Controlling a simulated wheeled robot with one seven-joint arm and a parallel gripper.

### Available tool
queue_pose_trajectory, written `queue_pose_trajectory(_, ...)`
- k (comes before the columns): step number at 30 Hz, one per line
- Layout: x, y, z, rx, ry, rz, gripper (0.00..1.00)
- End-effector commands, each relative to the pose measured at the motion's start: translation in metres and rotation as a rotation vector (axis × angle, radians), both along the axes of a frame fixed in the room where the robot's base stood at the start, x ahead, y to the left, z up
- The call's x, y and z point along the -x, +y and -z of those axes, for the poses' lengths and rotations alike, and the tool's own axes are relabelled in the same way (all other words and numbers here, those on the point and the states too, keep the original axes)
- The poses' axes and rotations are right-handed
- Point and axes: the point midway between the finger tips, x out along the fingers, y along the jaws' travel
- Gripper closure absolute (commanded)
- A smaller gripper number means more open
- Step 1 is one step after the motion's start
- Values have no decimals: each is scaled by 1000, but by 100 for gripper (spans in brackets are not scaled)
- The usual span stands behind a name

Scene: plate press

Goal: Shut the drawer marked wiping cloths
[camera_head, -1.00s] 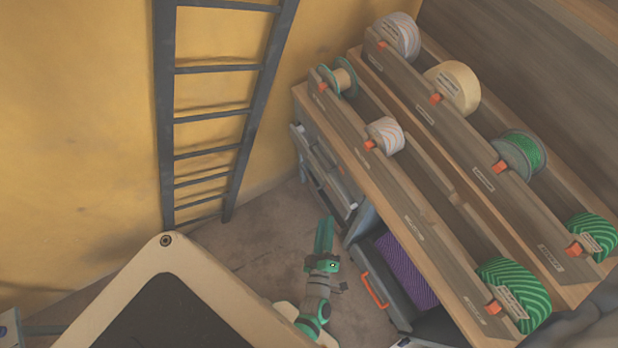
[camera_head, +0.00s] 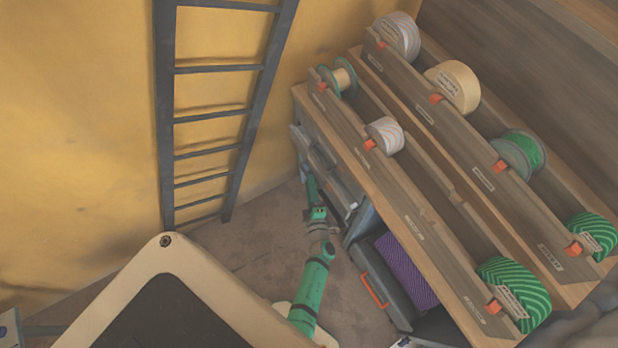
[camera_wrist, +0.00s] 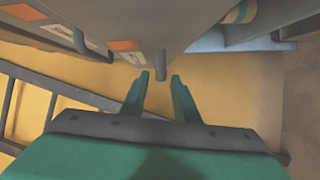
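My gripper (camera_head: 310,182) is beside the grey drawer fronts (camera_head: 331,168) at the left end of the shelf unit. In the wrist view my gripper (camera_wrist: 158,88) has its two green fingers apart with nothing between them. A grey handle post (camera_wrist: 160,66) is just beyond the fingertips, apparently not gripped. It stands at a grey front with orange and white labels (camera_wrist: 126,45). One dark drawer (camera_head: 366,258) lower in the unit stands open, with an orange handle (camera_head: 374,291) and purple material (camera_head: 405,268) inside. I cannot read any label, so which drawer is marked wiping cloths cannot be told.
The wooden shelf unit (camera_head: 405,205) holds several rolls in tilted rows above the drawers. A dark ladder (camera_head: 168,120) leans on the yellow wall. A pale-framed dark panel (camera_head: 165,262) fills the lower left. Bare floor (camera_head: 255,245) lies between ladder and drawers.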

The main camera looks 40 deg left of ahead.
Motion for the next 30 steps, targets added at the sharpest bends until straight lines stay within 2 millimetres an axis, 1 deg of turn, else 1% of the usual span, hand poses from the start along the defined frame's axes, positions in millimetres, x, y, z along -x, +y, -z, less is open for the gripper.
queue_pose_trajectory(1,-7,6,0,0,-1,-1,72)
queue_pose_trajectory(3,-13,12,1,-1,1,1,72)
queue_pose_trajectory(8,-21,21,2,-1,1,0,72)
queue_pose_trajectory(18,-23,25,3,0,1,-1,72)
queue_pose_trajectory(19,-23,25,3,0,1,-1,74)
queue_pose_trajectory(22,-23,25,3,0,1,-1,98)
queue_pose_trajectory(23,-23,25,3,0,1,-1,100)
queue_pose_trajectory(28,-23,24,3,0,1,-1,100)
queue_pose_trajectory(30,-27,23,3,1,1,0,100)
